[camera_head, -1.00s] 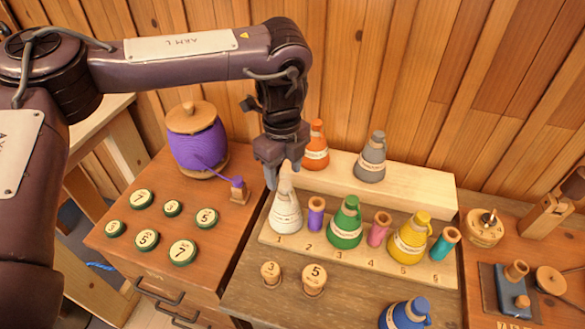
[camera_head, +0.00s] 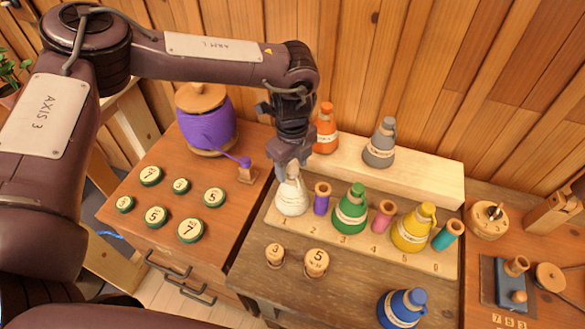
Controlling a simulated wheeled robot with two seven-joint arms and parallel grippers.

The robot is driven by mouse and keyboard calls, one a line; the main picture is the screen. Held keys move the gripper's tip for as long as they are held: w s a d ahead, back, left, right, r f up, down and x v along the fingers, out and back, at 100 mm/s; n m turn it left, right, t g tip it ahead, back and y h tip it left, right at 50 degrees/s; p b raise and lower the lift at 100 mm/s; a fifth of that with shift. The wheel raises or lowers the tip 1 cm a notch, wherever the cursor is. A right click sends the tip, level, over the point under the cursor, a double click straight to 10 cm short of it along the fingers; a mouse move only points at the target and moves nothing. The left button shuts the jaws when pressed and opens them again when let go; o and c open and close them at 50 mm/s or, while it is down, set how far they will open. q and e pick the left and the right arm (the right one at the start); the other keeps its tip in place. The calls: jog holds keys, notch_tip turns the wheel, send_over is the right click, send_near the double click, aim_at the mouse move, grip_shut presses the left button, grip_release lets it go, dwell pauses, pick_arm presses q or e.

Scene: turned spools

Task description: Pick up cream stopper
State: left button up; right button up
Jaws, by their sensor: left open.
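The cream stopper (camera_head: 292,197) is a pale, bottle-shaped piece with a narrow neck. It stands upright at place 1, the left end of the numbered wooden board (camera_head: 372,251). My left gripper (camera_head: 290,172) points down over it, with its fingers at the stopper's neck. The jaws are open, and part of the neck is hidden by the fingers. I cannot tell whether a finger touches it. My right gripper is not in the view.
Next to the cream stopper stands a purple spool (camera_head: 321,198), then a green stopper (camera_head: 350,210). Behind are an orange stopper (camera_head: 325,132) and a grey stopper (camera_head: 380,145) on a raised shelf (camera_head: 425,178). A blue stopper (camera_head: 402,308) stands in front.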

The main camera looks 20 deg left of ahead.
pick_arm(q)
jog(key=c, duration=1)
jog(key=shift+c, duration=0.2)
jog(key=shift+r, duration=0.1)
